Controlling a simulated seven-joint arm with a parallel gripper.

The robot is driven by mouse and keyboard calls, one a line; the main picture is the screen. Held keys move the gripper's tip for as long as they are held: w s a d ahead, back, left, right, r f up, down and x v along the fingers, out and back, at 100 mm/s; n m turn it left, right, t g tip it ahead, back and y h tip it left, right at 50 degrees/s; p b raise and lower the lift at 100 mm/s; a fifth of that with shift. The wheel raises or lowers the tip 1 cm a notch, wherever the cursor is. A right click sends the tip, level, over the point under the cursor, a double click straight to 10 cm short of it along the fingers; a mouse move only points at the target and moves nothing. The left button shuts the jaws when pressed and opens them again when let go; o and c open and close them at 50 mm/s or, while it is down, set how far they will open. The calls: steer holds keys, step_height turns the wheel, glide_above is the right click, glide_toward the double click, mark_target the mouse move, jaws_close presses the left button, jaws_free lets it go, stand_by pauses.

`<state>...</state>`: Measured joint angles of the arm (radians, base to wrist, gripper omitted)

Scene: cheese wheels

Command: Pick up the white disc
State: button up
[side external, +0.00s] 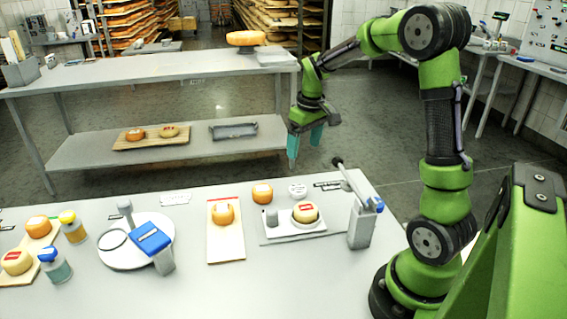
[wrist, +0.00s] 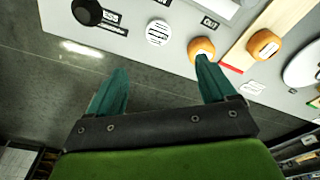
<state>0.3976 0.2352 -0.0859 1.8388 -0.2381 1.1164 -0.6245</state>
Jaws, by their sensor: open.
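The white disc (side external: 297,190) lies flat on the near table in the side external view, between an orange cheese wheel (side external: 262,194) and a black label. In the wrist view the white disc (wrist: 158,33) shows dark printed lines on its top and is fully visible. My gripper (side external: 304,150) is open and empty, raised above and behind the table's back edge. In the wrist view my gripper (wrist: 162,68) has its two teal fingers spread apart, with the disc beyond them; the right fingertip overlaps the orange wheel (wrist: 200,47) in the picture.
A white tray (side external: 283,237) with a cheese wheel (side external: 305,212) and a grey cylinder (side external: 271,218) stands in front of the disc. A grey stand with a lever (side external: 362,225) is at right. A wooden board (side external: 226,250) with an orange wheel lies left.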

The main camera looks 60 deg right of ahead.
glide_above(298, 189)
steer(key=f, duration=1)
steer(key=shift+s+a, duration=0.2)
steer(key=shift+s, duration=0.15)
steer(key=shift+w+d+f, duration=0.15)
steer(key=shift+w+f, duration=0.05)
steer(key=shift+f, duration=1.15)
steer(key=shift+w+d+f, duration=0.1)
steer(key=shift+w+f, duration=0.05)
steer(key=shift+f, duration=1.15)
steer(key=c, duration=1.1)
steer(key=shift+r, duration=0.1)
